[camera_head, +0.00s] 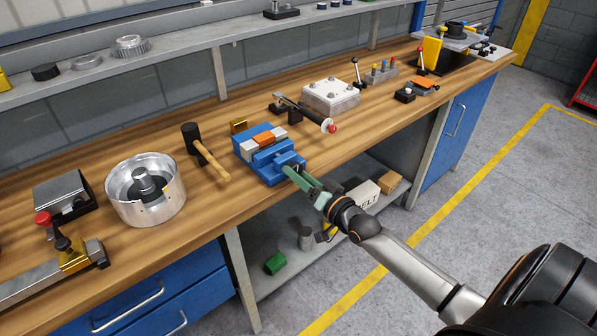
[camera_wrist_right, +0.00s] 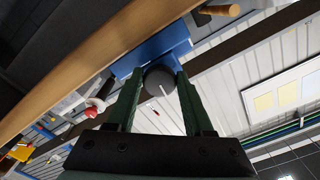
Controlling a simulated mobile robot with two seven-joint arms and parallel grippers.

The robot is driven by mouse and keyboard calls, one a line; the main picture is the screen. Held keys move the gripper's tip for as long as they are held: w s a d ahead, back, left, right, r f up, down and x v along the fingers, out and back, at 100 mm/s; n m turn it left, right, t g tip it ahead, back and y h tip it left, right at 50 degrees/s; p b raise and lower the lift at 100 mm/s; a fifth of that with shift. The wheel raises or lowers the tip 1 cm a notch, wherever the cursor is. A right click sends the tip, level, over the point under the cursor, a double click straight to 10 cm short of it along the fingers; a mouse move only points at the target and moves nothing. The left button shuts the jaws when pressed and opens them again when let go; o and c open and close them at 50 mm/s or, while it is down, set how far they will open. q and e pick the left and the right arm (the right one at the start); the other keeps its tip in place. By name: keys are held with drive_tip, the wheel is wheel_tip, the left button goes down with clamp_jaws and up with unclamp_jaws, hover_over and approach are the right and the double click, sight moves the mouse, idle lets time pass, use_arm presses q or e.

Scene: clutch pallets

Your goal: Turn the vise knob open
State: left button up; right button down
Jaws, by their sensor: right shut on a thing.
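The blue vise (camera_head: 268,155) stands at the front edge of the wooden workbench, with an orange and white piece between its jaws. My right gripper (camera_head: 288,171) reaches to the front of the vise from the lower right. In the right wrist view, the round dark vise knob (camera_wrist_right: 160,80) sits between the two green fingers of the gripper (camera_wrist_right: 157,88), which are shut on it. The blue vise body (camera_wrist_right: 155,50) shows just beyond the knob. In the head view the fingers hide the knob. My left gripper is not in view.
A mallet (camera_head: 205,152) and a round metal housing (camera_head: 146,190) lie left of the vise. A lever clamp with a red tip (camera_head: 331,128) and a bolted metal block (camera_head: 331,95) stand to the right. A lower shelf (camera_head: 290,265) holds boxes. Floor in front is clear.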

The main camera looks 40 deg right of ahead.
drive_tip(key=shift+n, duration=0.7)
drive_tip(key=shift+c, duration=1.5)
unclamp_jaws()
drive_tip(key=s+d, duration=0.1)
drive_tip(key=s, duration=1.1)
drive_tip(key=shift+s, duration=0.25)
drive_tip(key=s+a+f+n+g, duration=0.3)
drive_tip(key=s+a+f, duration=0.3)
drive_tip(key=a+f, duration=0.3)
drive_tip(key=s+a+f+n+g+y, duration=0.1)
drive_tip(key=s+a+f+n+g, duration=0.3)
drive_tip(key=a+f, duration=0.5)
wheel_tip(320, 180, down, 3)
drive_tip(key=shift+s+a+g, duration=0.15)
drive_tip(key=shift+s+g, duration=0.65)
drive_tip(key=shift+s, duration=0.3)
